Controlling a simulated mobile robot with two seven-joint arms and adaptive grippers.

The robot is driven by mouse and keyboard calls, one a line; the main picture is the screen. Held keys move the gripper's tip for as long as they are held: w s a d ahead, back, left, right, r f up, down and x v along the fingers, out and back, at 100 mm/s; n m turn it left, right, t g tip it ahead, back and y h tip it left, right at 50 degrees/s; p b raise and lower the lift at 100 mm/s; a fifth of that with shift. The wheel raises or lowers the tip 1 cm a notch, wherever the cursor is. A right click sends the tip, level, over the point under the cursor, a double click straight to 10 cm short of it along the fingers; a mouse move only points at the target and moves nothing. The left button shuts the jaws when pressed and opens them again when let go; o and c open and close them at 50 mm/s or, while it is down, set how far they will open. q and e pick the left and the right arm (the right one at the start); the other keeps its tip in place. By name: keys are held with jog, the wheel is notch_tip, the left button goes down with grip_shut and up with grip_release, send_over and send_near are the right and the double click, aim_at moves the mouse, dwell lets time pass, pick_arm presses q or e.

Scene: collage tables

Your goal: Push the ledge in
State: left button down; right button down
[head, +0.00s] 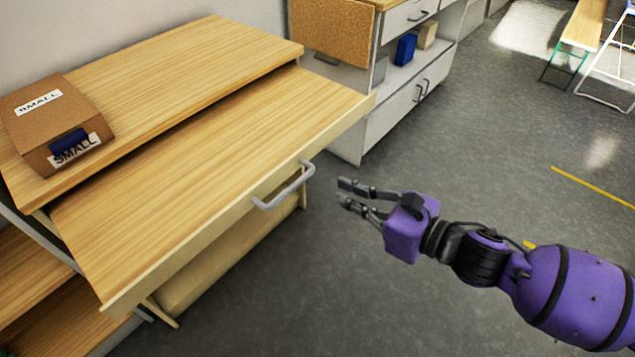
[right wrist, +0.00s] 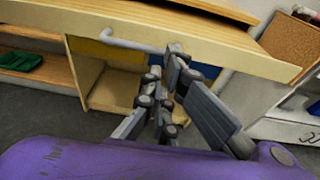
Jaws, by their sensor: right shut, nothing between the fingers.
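The ledge (head: 210,155) is a wooden pull-out shelf that sticks out from under the desk top (head: 180,62). A grey bar handle (head: 285,188) is fixed to its front edge. My right gripper (head: 342,192) is shut and empty, to the right of the handle and apart from it in the head view. In the right wrist view the ledge's front edge (right wrist: 215,48) and the handle (right wrist: 118,43) lie beyond the fingers (right wrist: 174,62). My left gripper is not in view.
A cardboard box (head: 45,115) labelled SMALL sits on the desk top. Open shelves (head: 30,270) lie below at left. A white cabinet (head: 395,115) with a corkboard (head: 330,30) stands behind. The grey floor (head: 470,150) around my right arm is clear.

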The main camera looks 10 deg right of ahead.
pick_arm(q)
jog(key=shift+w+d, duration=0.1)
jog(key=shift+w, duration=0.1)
pick_arm(e)
jog(key=x, duration=0.8)
jog(key=shift+w, duration=0.1)
